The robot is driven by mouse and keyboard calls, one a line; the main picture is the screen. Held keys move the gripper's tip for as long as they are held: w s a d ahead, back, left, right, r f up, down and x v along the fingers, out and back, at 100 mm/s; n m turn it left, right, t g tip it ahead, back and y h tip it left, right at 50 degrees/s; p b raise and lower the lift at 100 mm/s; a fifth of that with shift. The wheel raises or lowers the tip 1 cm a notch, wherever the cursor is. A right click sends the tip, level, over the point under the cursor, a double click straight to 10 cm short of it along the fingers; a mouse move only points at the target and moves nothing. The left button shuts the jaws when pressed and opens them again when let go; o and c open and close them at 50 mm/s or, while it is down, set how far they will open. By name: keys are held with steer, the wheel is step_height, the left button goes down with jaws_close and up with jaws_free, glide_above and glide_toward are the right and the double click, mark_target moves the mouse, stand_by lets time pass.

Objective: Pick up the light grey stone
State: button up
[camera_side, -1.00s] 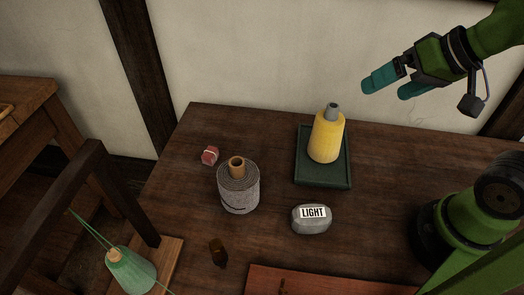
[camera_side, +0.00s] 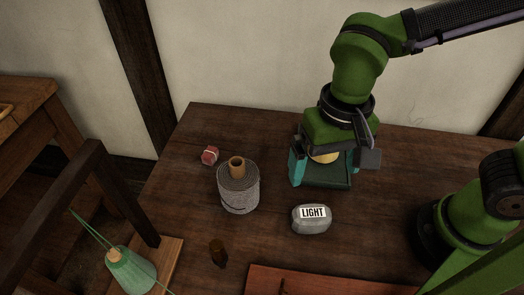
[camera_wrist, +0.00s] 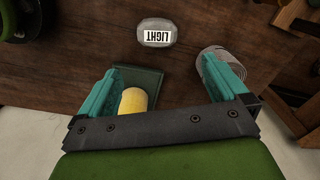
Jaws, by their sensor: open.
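The light grey stone (camera_side: 312,226) with a white "LIGHT" label lies on the table, in front of the green tray. It also shows in the wrist view (camera_wrist: 157,41) at the top centre, beyond my fingertips. My gripper (camera_wrist: 168,72) is open, with its teal fingers spread and no stone between them. In the side view my gripper (camera_side: 322,172) is over the tray, behind the stone. The yellow cone (camera_wrist: 133,101) shows between the fingers in the wrist view. In the side view my gripper mostly hides it.
The dark green tray (camera_side: 325,184) holds the yellow cone. A grey spool (camera_side: 239,192) stands left of the stone. Bare table surrounds the stone.

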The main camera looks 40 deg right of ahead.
mark_target(312, 212)
step_height(312, 212, down, 16)
steer(key=m, duration=0.2)
steer(key=shift+f+m, duration=0.2)
steer(key=shift+m, duration=0.1)
steer(key=shift+w, duration=0.1)
steer(key=c, duration=1)
